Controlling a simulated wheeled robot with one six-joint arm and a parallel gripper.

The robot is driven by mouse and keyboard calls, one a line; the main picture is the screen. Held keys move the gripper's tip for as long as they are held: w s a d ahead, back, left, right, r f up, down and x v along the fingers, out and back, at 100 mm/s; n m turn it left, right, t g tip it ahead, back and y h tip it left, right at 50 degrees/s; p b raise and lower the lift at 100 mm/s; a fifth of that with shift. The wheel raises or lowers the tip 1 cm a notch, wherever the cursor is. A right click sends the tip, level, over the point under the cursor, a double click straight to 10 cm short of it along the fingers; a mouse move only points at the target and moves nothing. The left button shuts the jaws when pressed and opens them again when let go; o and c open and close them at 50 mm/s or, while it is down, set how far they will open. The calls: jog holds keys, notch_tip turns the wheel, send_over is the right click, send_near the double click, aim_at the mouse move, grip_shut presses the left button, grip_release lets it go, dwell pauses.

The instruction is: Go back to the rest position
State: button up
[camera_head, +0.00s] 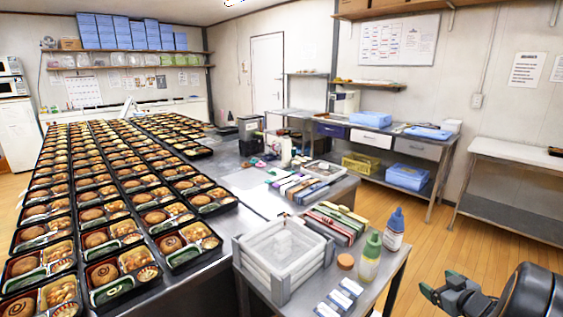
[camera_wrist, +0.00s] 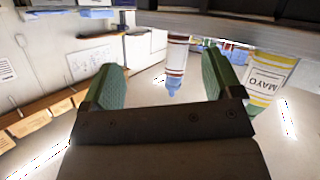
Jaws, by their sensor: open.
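My gripper (camera_head: 452,292) shows at the bottom right of the head view, over the wooden floor and right of the small table (camera_head: 393,275). It is clear of the table and of the things on it. In the wrist view, my gripper (camera_wrist: 158,80) has its two green fingers spread wide, with nothing between them. The wrist view is upside down. A mayo bottle (camera_wrist: 267,75) and a bottle with a blue cap (camera_wrist: 176,55) show beyond the fingers, apart from them.
Many filled bento trays (camera_head: 125,235) cover the long table at left. The small table holds a white stacked container (camera_head: 285,250), a green-capped bottle (camera_head: 369,262) and a blue-capped bottle (camera_head: 394,232). A steel side table (camera_head: 515,155) stands at right. The wooden floor (camera_head: 440,238) between is free.

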jog(key=s+a+r+m+g+h+p, duration=0.3)
jog(key=s+r+m+g+h, duration=0.1)
jog(key=s+m+g+h, duration=0.4)
jog(key=s+a+r+n+g+y+p, duration=0.1)
jog(key=s+a+r+n+y+p, duration=0.1)
jog(key=a, duration=1.1)
jog(key=s+a+r+n+g+y+p, duration=0.1)
jog(key=s+a+r+n+y+p, duration=0.1)
jog(key=s+a+r, duration=0.5)
jog(key=shift+a+r+y+p, duration=0.65)
jog(key=shift+a+r+y, duration=0.5)
jog(key=shift+a, duration=1.8)
